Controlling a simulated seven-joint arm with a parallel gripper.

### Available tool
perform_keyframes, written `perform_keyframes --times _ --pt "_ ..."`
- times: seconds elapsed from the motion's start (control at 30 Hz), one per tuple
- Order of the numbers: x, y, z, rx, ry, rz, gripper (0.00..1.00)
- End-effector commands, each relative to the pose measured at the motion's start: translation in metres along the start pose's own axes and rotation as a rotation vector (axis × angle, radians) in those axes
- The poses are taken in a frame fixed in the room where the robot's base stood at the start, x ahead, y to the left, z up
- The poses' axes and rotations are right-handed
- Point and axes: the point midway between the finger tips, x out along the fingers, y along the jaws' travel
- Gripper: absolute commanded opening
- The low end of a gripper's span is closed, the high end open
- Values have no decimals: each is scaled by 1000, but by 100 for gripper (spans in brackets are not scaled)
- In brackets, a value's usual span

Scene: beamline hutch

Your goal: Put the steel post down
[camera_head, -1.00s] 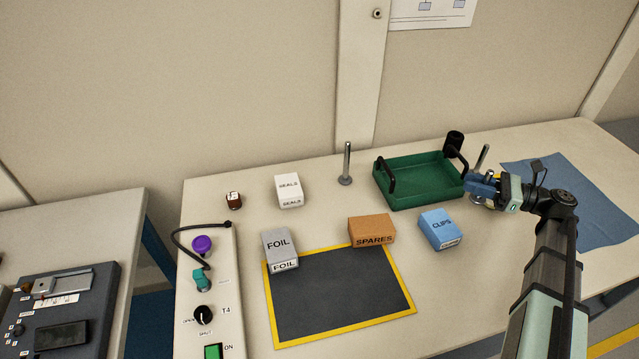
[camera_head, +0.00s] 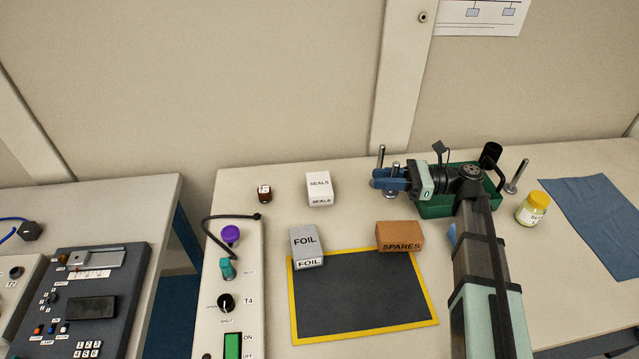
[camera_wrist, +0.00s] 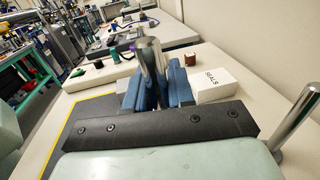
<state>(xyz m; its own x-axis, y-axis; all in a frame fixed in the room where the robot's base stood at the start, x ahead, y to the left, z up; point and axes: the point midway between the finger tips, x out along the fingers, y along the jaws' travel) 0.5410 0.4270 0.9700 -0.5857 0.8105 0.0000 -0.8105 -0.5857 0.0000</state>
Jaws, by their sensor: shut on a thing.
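My gripper (camera_head: 388,182) is shut on a steel post (camera_head: 396,171), left of the green tray in the head view. The held post is upright; I cannot tell whether its foot touches the table. In the wrist view the post (camera_wrist: 151,62) stands between the blue fingers (camera_wrist: 152,88). A second steel post (camera_head: 381,153) stands close behind the gripper, and shows at the right of the wrist view (camera_wrist: 297,118). A third steel post (camera_head: 517,177) stands right of the tray.
The green tray (camera_head: 432,208) is partly hidden by my arm. A white SEALS box (camera_head: 320,187), grey FOIL box (camera_head: 304,245) and orange SPARES box (camera_head: 399,237) stand nearby. A yellow-lidded jar (camera_head: 533,208) is at right. Bare table lies between SEALS and my gripper.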

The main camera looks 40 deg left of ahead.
Motion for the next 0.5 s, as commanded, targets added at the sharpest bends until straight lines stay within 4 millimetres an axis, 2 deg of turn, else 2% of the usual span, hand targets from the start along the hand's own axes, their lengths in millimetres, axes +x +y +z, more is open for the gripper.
perform_keyframes --times 0.03,0.5 --pt "18 3 2 -1 -1 27 0" --pt "162 24 14 0 -1 134 0"
